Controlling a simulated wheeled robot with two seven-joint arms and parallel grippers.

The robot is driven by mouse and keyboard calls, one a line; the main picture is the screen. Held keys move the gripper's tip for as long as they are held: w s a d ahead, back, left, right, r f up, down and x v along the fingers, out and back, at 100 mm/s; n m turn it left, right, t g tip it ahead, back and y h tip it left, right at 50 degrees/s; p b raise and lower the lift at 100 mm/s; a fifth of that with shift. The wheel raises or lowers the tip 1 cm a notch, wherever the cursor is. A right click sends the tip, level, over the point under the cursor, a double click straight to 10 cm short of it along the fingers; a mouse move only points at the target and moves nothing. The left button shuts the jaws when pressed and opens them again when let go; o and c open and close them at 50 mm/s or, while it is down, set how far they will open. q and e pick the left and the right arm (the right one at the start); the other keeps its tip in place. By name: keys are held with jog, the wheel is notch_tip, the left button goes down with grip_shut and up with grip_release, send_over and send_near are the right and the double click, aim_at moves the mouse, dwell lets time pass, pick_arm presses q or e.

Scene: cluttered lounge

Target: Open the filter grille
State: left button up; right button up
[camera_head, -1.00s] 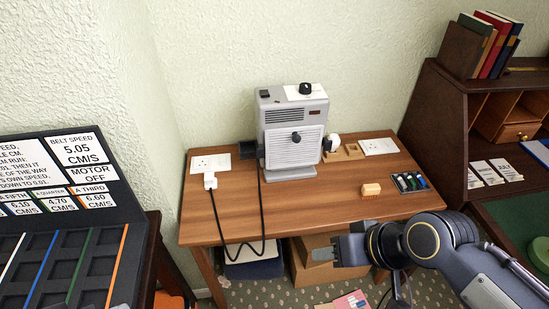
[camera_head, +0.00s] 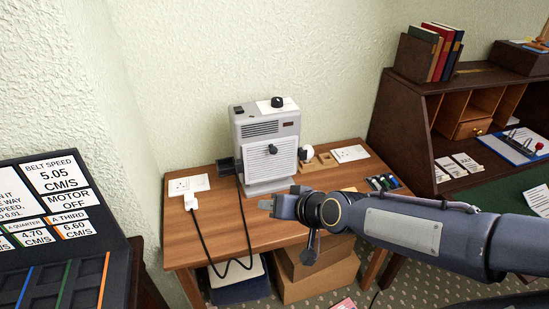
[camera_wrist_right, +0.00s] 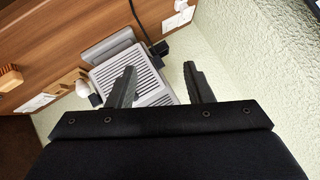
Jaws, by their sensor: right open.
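The grey heater-like unit (camera_head: 266,146) stands upright on the wooden table. The grille also shows in the right wrist view (camera_wrist_right: 142,72), partly hidden by a finger. My right gripper (camera_head: 266,205) is in front of the unit, a little below the grille, apart from it. In the right wrist view its two fingers (camera_wrist_right: 160,78) are spread with nothing between them. My left gripper is in neither view.
The table (camera_head: 224,222) carries a white plug (camera_head: 191,202) with a black cable looping over its front edge. A wooden block with holes (camera_head: 322,160) and several small coloured parts (camera_head: 383,182) are at the right. Cardboard boxes (camera_head: 316,272) sit underneath. A dark desk (camera_head: 410,130) stands at the right.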

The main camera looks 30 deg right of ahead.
aim_at(274, 152)
jog(key=w+d+f+t+h, duration=0.1)
jog(key=w+d+t+h, duration=0.1)
jog(key=w, duration=0.5)
jog(key=w+d+f+m+t+h+b, duration=0.1)
jog(key=w+d+f+t+h, duration=0.1)
jog(key=w+d, duration=0.3)
jog(key=w+d+f+t+h, duration=0.1)
jog(key=w+d+t+h, duration=0.1)
jog(key=w, duration=0.7)
jog(key=shift+w+d+f+m+t+h, duration=0.15)
jog(key=shift+d+m+t+h, duration=0.2)
jog(key=shift+d+h, duration=0.7)
jog(key=shift+d, duration=0.15)
jog(key=shift+c, duration=0.5)
grip_shut()
